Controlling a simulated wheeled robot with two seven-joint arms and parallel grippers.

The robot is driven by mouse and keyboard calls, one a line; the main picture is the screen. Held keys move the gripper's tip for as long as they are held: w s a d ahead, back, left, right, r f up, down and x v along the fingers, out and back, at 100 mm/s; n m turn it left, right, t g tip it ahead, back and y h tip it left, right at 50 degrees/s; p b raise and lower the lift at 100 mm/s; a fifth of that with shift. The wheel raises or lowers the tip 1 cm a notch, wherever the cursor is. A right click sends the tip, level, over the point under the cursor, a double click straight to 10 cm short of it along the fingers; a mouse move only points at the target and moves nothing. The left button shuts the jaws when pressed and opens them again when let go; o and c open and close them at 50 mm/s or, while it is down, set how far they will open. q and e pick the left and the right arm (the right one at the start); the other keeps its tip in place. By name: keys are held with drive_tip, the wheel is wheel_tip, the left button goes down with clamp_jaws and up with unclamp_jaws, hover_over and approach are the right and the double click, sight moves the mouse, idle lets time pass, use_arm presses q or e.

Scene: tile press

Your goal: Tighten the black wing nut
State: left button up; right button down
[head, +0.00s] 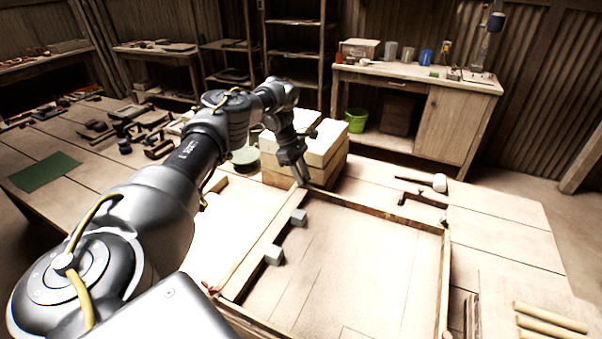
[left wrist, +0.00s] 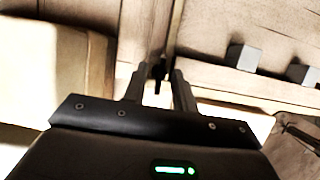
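A wooden frame (head: 262,255) lies on the table, and my left gripper (head: 303,180) points down at its far left corner. The black wing nut (left wrist: 158,72) shows in the left wrist view between the tips of my left gripper (left wrist: 160,80). The fingers stand apart on both sides of it, with a gap that seems to remain around it. In the head view the nut is hidden behind the fingers. My right gripper is not in view.
Two grey blocks (head: 298,217) (head: 274,255) sit by the frame's left bar. A red wing nut (head: 210,288) is at its near left corner. Stacked pale wooden blocks (head: 325,150) stand close behind my gripper.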

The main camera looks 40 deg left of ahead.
use_arm(q)
drive_tip(key=shift+o, duration=0.8)
drive_tip(key=shift+a+r, duration=0.1)
drive_tip(key=shift+r, duration=0.1)
drive_tip(key=p+v, duration=0.1)
drive_tip(key=v, duration=0.9)
drive_tip(key=shift+r, duration=0.2)
